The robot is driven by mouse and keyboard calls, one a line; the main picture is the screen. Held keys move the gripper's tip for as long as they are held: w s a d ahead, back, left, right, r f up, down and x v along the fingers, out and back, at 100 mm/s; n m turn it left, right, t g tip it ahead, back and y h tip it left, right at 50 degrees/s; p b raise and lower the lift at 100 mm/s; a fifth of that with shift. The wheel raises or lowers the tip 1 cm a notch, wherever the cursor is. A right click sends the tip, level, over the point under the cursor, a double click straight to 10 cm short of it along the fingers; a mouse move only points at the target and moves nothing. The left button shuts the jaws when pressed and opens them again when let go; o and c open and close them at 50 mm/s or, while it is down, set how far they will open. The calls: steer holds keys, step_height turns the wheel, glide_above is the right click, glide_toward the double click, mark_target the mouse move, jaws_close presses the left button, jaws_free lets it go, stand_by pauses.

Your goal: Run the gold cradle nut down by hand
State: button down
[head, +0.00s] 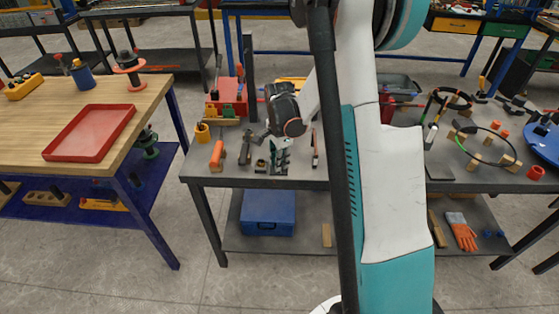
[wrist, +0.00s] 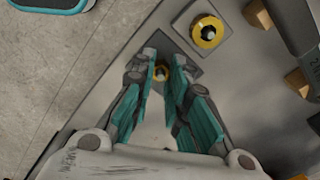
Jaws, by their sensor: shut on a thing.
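A second gold nut (wrist: 203,41), ring-shaped around a dark bolt end, sits on another square plate up and to the right, clear of the fingers. In the head view my gripper (head: 279,158) is low over the front of the bench; the gripped nut is too small to make out there.
On the grey bench (head: 215,175), an orange-handled tool (head: 217,155) lies left of my gripper and a red-and-black tool (head: 315,148) lies right. Wooden blocks (wrist: 258,14) stand near the plates. A wooden table with a red tray (head: 90,132) is further left.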

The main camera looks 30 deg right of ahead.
steer(key=shift+m, duration=1.1)
steer(key=c, duration=1.8)
jaws_free()
steer(key=shift+c, duration=0.2)
step_height(320, 180, up, 12)
